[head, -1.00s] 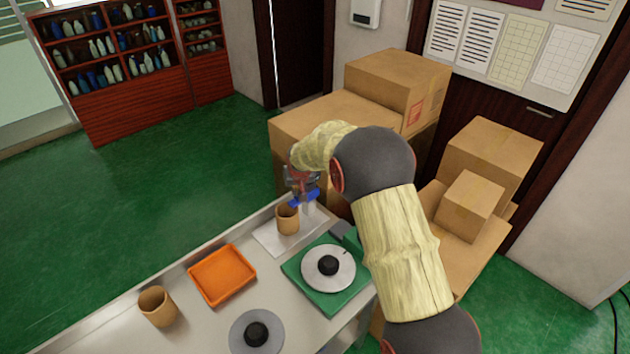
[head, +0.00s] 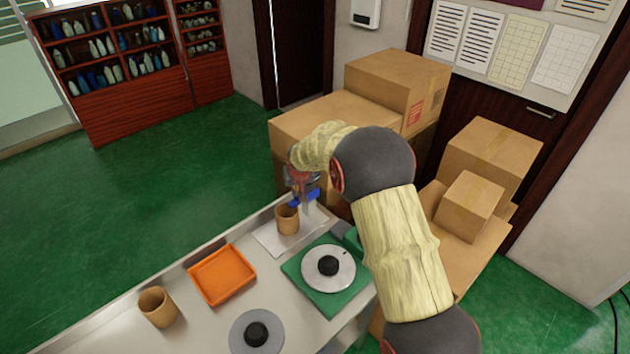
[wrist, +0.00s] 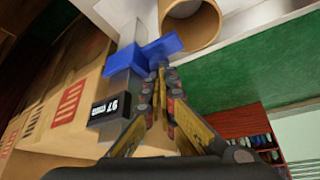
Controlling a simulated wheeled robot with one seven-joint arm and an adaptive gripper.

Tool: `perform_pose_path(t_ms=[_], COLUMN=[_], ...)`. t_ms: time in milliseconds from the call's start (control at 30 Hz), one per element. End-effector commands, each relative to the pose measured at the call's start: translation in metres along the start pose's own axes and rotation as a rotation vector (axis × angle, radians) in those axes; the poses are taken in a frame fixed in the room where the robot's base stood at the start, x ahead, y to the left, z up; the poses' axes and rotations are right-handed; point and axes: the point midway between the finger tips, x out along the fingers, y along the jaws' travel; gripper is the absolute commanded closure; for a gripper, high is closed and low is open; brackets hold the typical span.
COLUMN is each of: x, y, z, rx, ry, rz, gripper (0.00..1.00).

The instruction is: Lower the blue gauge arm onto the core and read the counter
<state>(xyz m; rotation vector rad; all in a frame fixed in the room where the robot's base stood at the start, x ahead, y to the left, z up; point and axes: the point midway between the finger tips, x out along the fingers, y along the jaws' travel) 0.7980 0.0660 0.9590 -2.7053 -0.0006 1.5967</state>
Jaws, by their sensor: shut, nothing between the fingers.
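The blue gauge arm (head: 305,198) is on a grey post beside the core. It also shows in the wrist view (wrist: 158,49). The core, a brown cardboard tube (head: 287,221), stands upright on a pale plate (head: 268,238); its open end shows in the wrist view (wrist: 206,22). The blue arm's end is at the core's rim; I cannot tell whether they touch. The counter (wrist: 111,104) is a black display on the post with white figures, perhaps 97, tilted and small. My gripper (wrist: 160,74) is shut and empty, its fingertips close beside the blue arm.
An orange tray (head: 222,274), another cardboard tube (head: 157,307), a grey disc with a black knob (head: 256,334) and a green-based turntable (head: 310,289) are on the bench. Cardboard boxes (head: 398,85) stand close behind my arm. The bench between tray and turntable is clear.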

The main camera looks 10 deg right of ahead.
Motion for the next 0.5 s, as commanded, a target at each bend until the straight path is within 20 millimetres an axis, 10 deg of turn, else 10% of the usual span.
perform_pose_path(t_ms=[500], x=[0.0039], y=[0.0017], z=[0.0102], rx=[0.0], ry=[-0.022], rz=[0.003], gripper=[1.0])
